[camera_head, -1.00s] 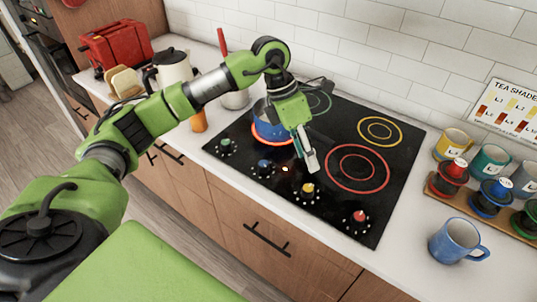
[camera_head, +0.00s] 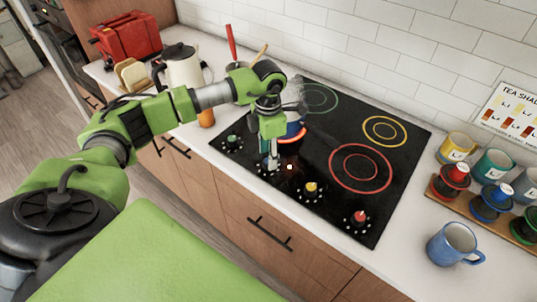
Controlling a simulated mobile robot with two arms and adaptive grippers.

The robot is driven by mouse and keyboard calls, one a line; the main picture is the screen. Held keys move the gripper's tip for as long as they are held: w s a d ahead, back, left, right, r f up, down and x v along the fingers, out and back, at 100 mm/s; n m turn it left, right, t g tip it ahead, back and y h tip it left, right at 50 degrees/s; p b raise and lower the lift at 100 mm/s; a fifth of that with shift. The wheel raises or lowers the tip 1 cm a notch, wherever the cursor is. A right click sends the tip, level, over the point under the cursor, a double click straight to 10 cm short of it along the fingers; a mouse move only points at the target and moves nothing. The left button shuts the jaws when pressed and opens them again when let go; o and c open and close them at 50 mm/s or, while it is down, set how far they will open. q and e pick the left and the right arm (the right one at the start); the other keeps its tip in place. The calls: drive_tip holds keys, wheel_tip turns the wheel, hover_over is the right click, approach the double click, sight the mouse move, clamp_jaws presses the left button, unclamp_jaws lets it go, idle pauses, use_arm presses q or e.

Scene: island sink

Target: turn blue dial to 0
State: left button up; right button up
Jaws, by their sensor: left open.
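The black cooktop (camera_head: 322,139) has a row of coloured dials along its front edge. My left gripper (camera_head: 271,162) points down at the front of the cooktop, between the green dial (camera_head: 233,140) and the yellow dial (camera_head: 311,188). It is open, with its fingertips at the blue dial. The fingers hide most of the blue dial, so I cannot tell its setting or whether they touch it. A blue pot (camera_head: 295,125) stands on a burner with a glowing orange-red ring, partly behind my gripper. My right gripper is not in view.
A red dial (camera_head: 359,217) is at the front right. A blue mug (camera_head: 452,243) and a wooden rack of coloured tea holders stand on the right counter. A white kettle (camera_head: 183,70), toast and a red toaster (camera_head: 127,37) are at the left.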

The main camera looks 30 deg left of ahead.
use_arm(q)
drive_tip(key=shift+f, duration=1.2)
drive_tip(key=c, duration=1.1)
